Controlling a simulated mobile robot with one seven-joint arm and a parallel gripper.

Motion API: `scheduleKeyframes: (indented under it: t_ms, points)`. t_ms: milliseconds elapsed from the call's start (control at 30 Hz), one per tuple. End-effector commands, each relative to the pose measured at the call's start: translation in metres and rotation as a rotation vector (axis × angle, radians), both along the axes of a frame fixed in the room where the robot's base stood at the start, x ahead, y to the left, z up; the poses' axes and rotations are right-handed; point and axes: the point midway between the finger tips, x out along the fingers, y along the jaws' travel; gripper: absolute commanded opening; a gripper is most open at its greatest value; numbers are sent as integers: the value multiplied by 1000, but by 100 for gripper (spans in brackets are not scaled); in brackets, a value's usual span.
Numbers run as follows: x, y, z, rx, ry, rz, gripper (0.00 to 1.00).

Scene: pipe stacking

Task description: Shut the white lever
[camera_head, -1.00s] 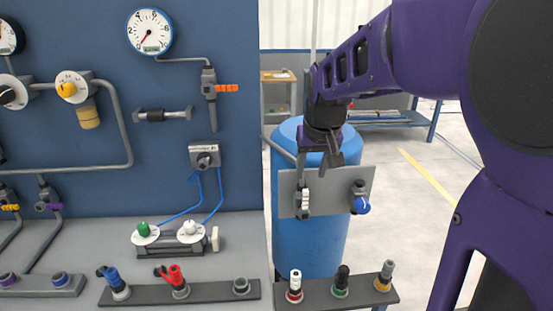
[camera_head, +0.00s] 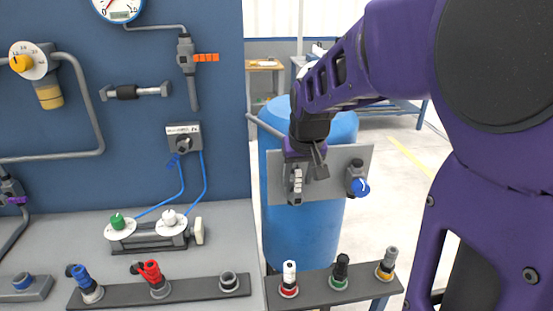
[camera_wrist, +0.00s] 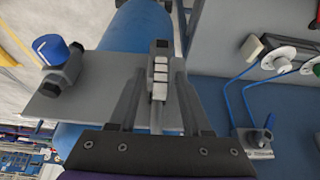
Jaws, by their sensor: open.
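The white lever (camera_wrist: 160,75) is a ribbed pale handle on a dark valve fixed to a grey plate (camera_wrist: 90,92). It also shows in the head view (camera_head: 297,181), at the left part of the plate in front of the blue barrel. My gripper (camera_wrist: 158,98) is open. In the wrist view its two dark fingers lie on either side of the lever, with gaps visible. In the head view my gripper (camera_head: 309,162) reaches down to the plate from above and partly hides the valve. Contact cannot be told.
A blue knob valve (camera_head: 358,183) sits at the plate's right. The blue barrel (camera_head: 300,235) stands behind the plate. A blue panel (camera_head: 90,180) with pipes and gauges is at left. Several upright fittings stand on dark rails along the front, including a white one (camera_head: 289,275).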

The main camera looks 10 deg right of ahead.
Motion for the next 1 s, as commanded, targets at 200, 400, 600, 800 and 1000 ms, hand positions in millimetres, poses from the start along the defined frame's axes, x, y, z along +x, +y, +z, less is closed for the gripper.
scheduleKeyframes:
  t_ms: [200, 400, 600, 800, 1000]
  points:
    - [0, 0, 0, 0, 0, 0, 24]
    - [0, 0, 0, 0, 1, 0, 0]
    - [0, 0, 0, 0, 1, 0, 0]
    - [0, 0, 0, 0, 1, 0, 0]
    - [0, 0, 0, 0, 1, 0, 0]
